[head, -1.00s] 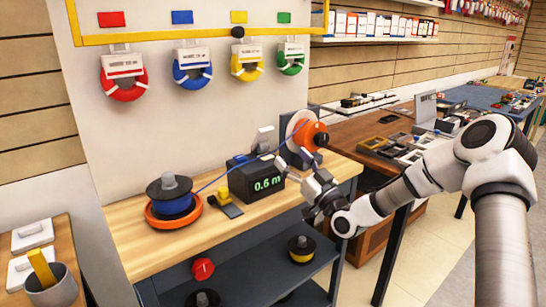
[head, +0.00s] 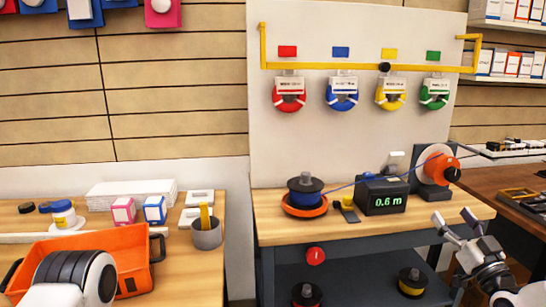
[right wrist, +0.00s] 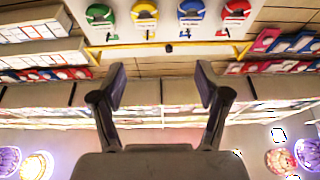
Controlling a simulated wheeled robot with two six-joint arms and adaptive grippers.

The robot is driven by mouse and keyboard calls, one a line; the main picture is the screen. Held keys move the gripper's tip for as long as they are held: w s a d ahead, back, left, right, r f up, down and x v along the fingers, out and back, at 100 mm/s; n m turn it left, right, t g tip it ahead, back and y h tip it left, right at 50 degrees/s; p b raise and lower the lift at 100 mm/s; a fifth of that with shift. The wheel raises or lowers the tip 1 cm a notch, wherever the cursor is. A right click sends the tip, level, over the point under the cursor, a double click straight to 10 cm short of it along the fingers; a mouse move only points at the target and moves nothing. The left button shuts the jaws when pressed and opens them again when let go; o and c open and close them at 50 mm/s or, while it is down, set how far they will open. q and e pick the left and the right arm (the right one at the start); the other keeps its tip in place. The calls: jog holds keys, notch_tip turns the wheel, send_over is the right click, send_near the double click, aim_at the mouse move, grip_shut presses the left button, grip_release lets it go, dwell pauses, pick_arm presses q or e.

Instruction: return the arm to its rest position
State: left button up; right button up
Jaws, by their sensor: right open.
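My right gripper (head: 453,217) is at the lower right of the head view, in front of the right end of the wooden workbench (head: 272,230). Its fingers are spread and point up and to the left. In the right wrist view the gripper (right wrist: 161,82) shows two fingers wide apart with nothing between them. A part of my left arm shows at the lower left of the head view, in front of an orange bin (head: 130,262). The left gripper itself does not show.
The workbench holds a blue spool (head: 305,186), a black meter (head: 383,196) reading 0.6 m and an orange-faced reel (head: 436,168). Coloured coils (head: 341,92) hang on the board behind. A grey cup (head: 206,233) stands on the left table. A darker table lies at the right.

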jog(key=s+a+f+n+g+y+p, duration=0.1)
jog(key=a+f+n+g+y+p, duration=0.35)
jog(key=a+f, duration=1)
jog(key=s+a+f+m+g+h+p, duration=0.25)
jog(key=s+a+f+g, duration=0.35)
jog(key=f, duration=0.4)
jog(key=s+a+f+g+h+p, duration=0.15)
jog(key=s+f+g, duration=0.5)
jog(key=s, duration=0.75)
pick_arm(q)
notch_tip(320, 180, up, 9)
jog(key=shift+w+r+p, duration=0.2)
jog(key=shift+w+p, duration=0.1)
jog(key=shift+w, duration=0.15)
pick_arm(e)
jog(key=s+d+f+m+g+h, duration=0.2)
jog(key=s+g, duration=0.3)
jog(key=s, duration=0.9)
jog(key=shift+d+f+m, duration=0.15)
jog(key=shift+f+m, duration=0.15)
jog(key=shift+m, duration=0.5)
jog(key=shift+h, duration=0.25)
